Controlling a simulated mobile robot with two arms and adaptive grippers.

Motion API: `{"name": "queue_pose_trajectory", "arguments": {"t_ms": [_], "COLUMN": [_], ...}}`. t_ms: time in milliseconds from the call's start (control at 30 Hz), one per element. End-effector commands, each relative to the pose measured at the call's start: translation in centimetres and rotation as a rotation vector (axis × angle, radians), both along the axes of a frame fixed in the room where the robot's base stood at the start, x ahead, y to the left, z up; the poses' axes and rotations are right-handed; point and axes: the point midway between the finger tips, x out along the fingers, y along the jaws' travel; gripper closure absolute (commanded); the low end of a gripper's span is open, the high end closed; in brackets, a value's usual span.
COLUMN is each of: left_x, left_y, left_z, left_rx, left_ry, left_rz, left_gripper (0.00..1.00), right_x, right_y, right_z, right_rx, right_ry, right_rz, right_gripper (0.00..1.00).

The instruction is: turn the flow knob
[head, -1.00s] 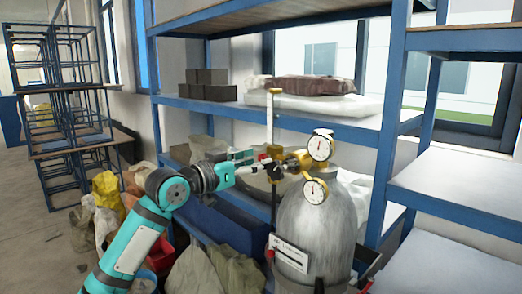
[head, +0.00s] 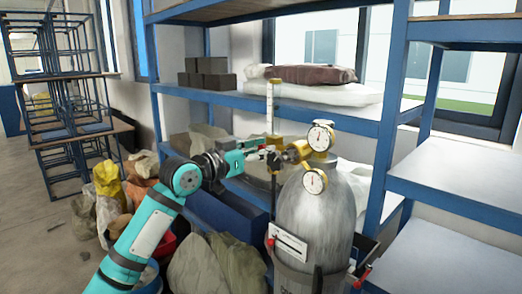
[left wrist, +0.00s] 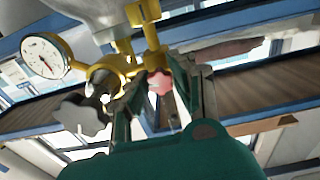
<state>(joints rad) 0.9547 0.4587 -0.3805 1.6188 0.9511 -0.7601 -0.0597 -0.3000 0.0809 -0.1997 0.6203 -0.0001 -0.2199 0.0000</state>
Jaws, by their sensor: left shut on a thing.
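A grey gas cylinder (head: 316,222) stands upright in front of the shelf. Its brass regulator (head: 298,150) carries two round white gauges, the upper one (head: 320,138) and the lower one (head: 314,181). A clear flow tube (head: 272,108) rises at its left. My left gripper (head: 276,156) reaches in from the left at the regulator. In the left wrist view the red flow knob (left wrist: 160,82) sits between the fingertips of my left gripper (left wrist: 160,88), which is shut on it. The knob's sides are partly hidden by the fingers. My right gripper is not in view.
A grey lobed knob (left wrist: 82,115) is beside the left finger in the wrist view. Blue shelving (head: 340,125) with a white sack (head: 325,92) and dark blocks (head: 208,75) stands behind. Bags (head: 108,180) crowd the floor at left.

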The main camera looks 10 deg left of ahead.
Motion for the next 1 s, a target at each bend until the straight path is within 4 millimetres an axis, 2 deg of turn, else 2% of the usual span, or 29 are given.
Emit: {"name": "queue_pose_trajectory", "arguments": {"t_ms": [433,1000], "left_x": [0.0,0.0], "left_y": [0.0,0.0], "left_z": [0.1,0.3], "left_rx": [-0.099,-0.519], "left_ry": [0.068,0.347], "left_rz": [0.001,0.000], "left_gripper": [1.00,1.00], "right_x": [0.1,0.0], "right_y": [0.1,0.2], "right_z": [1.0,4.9], "right_rx": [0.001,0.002], "right_ry": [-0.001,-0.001], "right_rz": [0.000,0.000], "right_gripper": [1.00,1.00]}}
